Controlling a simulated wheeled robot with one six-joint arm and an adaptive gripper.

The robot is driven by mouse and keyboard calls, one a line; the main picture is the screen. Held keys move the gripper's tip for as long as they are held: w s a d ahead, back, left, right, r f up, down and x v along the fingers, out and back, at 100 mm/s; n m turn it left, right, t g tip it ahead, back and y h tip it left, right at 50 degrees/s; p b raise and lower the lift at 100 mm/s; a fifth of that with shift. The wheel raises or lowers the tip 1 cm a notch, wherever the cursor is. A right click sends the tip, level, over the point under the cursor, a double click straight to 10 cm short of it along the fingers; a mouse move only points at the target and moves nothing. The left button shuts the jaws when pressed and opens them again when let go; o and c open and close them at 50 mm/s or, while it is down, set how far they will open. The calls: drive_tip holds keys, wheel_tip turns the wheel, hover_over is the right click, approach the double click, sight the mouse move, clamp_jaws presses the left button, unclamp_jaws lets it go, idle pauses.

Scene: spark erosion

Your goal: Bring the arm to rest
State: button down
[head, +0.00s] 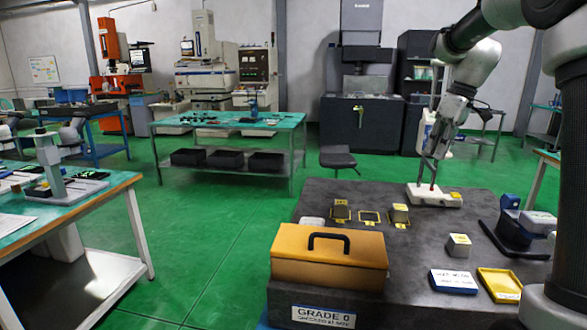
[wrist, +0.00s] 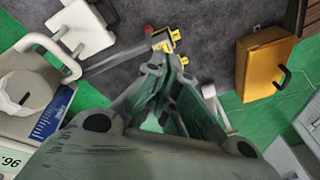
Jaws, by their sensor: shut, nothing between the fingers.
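My arm reaches in from the upper right in the head view. My gripper (head: 432,168) hangs fingers-down over the far part of the dark granite table (head: 345,195), in front of or beside a white-based stand (head: 422,197). How close it is to the stand I cannot tell. In the wrist view my gripper (wrist: 170,72) has its fingers shut with nothing held. A small yellow part (wrist: 166,40) shows just beyond the fingertips.
An orange case (head: 328,255) with a black handle stands at the table's front. Small metal blocks (head: 459,245), a blue-edged card box (head: 453,281) and a yellow tray (head: 500,285) lie at the right. A green-topped bench (head: 230,121) is behind. Green floor at left-centre is clear.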

drive_tip(key=s+a+f+m+t+h, duration=0.1)
drive_tip(key=s+f+m, duration=0.1)
drive_tip(key=s, duration=1.3)
drive_tip(key=s+a+f+m+t+h, duration=0.1)
drive_tip(key=s+m, duration=0.4)
drive_tip(key=s, duration=1)
drive_tip(key=shift+s+f+m+t+h, duration=0.2)
drive_tip(key=shift+f+m+t+h, duration=0.1)
drive_tip(key=shift+f+t, duration=0.45)
